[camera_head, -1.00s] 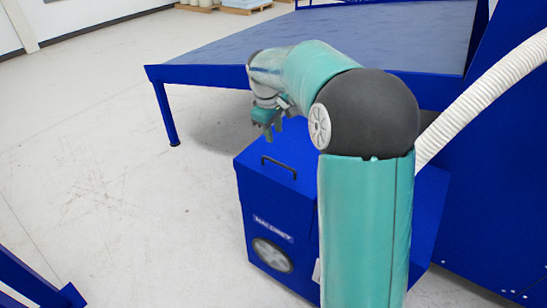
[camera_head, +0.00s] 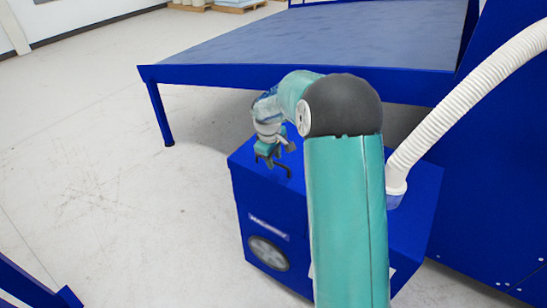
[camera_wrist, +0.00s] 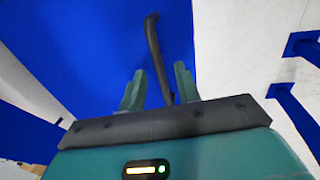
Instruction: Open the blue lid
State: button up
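The blue lid (camera_head: 250,178) is the top of a blue box (camera_head: 268,207) and lies flat on it. A dark bar handle (camera_head: 286,170) stands on the lid. My gripper (camera_head: 268,160) is over the lid at the handle. In the wrist view my gripper (camera_wrist: 157,88) has its two teal fingers apart, with the dark handle (camera_wrist: 155,50) running between them. A gap shows between the handle and the left finger; the right finger is close to the handle, and I cannot tell whether they touch.
A large blue table (camera_head: 300,50) stands behind the box. A white ribbed hose (camera_head: 450,115) comes down at the right beside a tall blue machine (camera_head: 490,200). A blue frame part (camera_head: 40,285) is at the lower left. The floor to the left is clear.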

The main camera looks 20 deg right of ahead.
grip_shut()
jog(key=shift+r, duration=0.1)
